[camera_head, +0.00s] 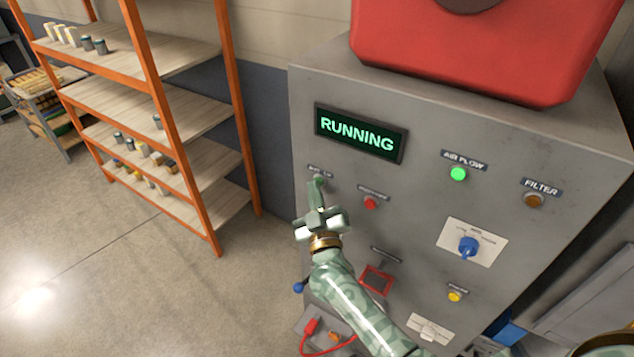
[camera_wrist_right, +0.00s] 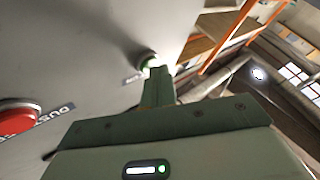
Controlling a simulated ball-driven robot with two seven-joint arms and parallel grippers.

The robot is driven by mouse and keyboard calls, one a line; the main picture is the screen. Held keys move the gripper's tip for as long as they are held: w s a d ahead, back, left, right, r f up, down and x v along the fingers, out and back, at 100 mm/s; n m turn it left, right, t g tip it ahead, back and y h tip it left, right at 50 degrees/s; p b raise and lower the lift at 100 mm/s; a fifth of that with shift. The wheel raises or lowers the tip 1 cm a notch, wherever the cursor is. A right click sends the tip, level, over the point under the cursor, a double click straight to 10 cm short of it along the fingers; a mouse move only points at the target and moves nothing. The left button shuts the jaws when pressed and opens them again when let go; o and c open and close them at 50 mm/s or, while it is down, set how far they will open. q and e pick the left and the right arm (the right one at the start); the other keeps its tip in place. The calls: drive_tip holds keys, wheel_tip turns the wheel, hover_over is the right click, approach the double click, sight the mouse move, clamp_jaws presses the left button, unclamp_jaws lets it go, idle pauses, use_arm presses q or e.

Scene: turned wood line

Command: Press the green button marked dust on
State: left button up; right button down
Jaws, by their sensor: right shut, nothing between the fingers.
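The green button marked dust on shows in the right wrist view (camera_wrist_right: 147,59) as a green-edged round button on the grey panel. In the head view it is hidden behind my fingertips, below a small label (camera_head: 320,172). My right gripper (camera_head: 317,185) is shut and empty, with its fingertips at the button; it also shows in the right wrist view (camera_wrist_right: 158,75). The tips appear to touch the button. The display (camera_head: 360,133) above reads RUNNING in green. My left gripper is not in view.
A red button (camera_head: 371,202) sits just right of my gripper. The air flow lamp (camera_head: 458,174) glows green; the filter lamp (camera_head: 534,200) looks amber and dull. A blue knob (camera_head: 468,247) and a yellow button (camera_head: 454,296) are lower right. An orange shelf (camera_head: 205,120) stands left.

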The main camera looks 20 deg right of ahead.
drive_tip(key=shift+s, duration=0.1)
drive_tip(key=shift+s+a+p, duration=0.3)
drive_tip(key=shift+s+a, duration=0.1)
drive_tip(key=shift+a, duration=0.2)
